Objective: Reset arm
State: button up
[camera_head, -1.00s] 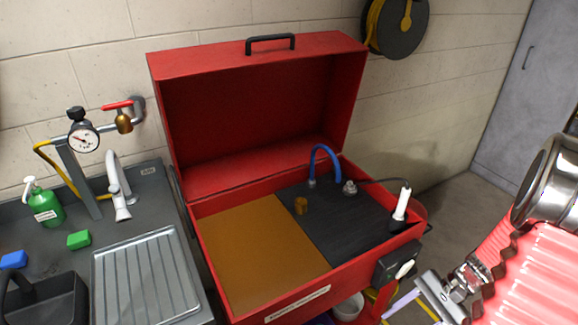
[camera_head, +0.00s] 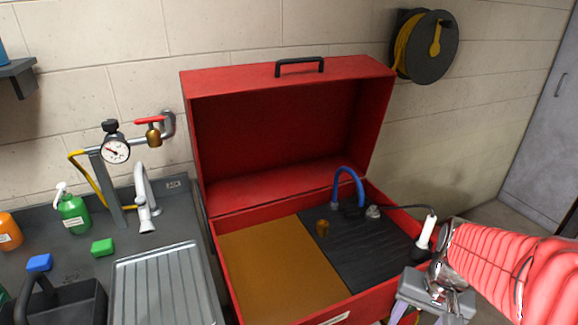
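My arm (camera_head: 505,262), in a red ribbed sleeve, reaches in from the right edge. My gripper (camera_head: 408,312) is at the bottom right, in front of the red box's right front corner. Its fingers point down and run out of the bottom of the picture, with a gap between the parts that show. The fingertips are cut off, and I see nothing held between them. No motor is clearly visible.
An open red box (camera_head: 215,262) holds a brown panel, a dark mat, a blue hose (camera_head: 349,180) and a white-handled tool (camera_head: 426,232). A sink counter (camera_head: 72,243) with a green bottle (camera_head: 73,212) stands left. A hose reel (camera_head: 425,47) hangs on the wall.

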jog(key=a+r+n+t, duration=0.5)
jog(key=a+r+n, duration=0.1)
jog(key=a+r, duration=0.6)
jog(key=shift+s+a+r+h, duration=0.15)
jog(key=shift+s+r+h, duration=0.2)
jog(key=shift+s+h, duration=0.05)
